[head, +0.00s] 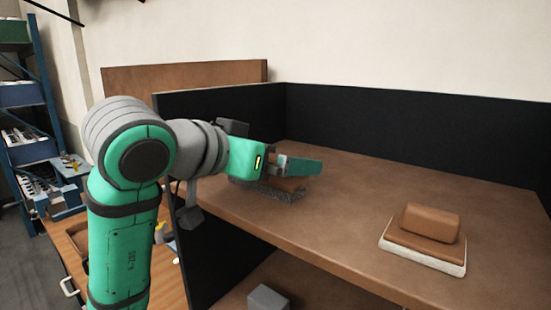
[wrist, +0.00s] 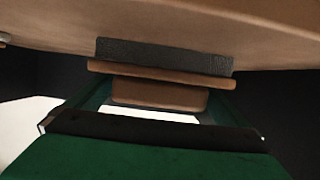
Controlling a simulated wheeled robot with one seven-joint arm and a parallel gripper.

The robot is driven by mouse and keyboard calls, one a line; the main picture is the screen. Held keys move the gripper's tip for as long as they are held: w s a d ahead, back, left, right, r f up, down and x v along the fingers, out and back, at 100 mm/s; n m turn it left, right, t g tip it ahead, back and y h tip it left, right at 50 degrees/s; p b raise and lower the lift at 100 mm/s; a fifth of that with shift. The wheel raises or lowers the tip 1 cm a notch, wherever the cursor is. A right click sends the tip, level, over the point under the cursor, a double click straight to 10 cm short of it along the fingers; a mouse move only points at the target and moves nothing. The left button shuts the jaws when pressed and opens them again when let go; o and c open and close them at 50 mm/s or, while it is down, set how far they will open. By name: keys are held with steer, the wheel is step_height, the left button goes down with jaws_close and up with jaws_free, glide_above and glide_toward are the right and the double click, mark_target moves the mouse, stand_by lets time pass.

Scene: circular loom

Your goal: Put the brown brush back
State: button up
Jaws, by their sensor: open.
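A brown brush with dark grey bristles (head: 291,184) rests bristles down on the brown shelf top (head: 340,213), near the dark left partition. My gripper (head: 300,166) is over it and partly hides it. In the wrist view, which is upside down, the brush (wrist: 160,78) shows its grey bristles against the shelf and its brown handle block between my fingers. My gripper (wrist: 160,100) is open, with one finger at each side of the handle. A second brown brush with white bristles (head: 431,224) lies apart at the right of the shelf top.
Dark partitions (head: 400,135) stand along the back and left of the shelf top. The surface between the two brushes is clear. A grey block (head: 268,299) is on the lower level. A blue rack with bins (head: 25,95) stands far left.

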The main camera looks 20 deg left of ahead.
steer(key=v, duration=1.1)
steer(key=shift+s+a+r, duration=0.1)
steer(key=shift+s+r, duration=0.15)
steer(key=shift+s, duration=0.1)
steer(key=shift+s+a, duration=0.1)
steer(key=shift+a, duration=0.05)
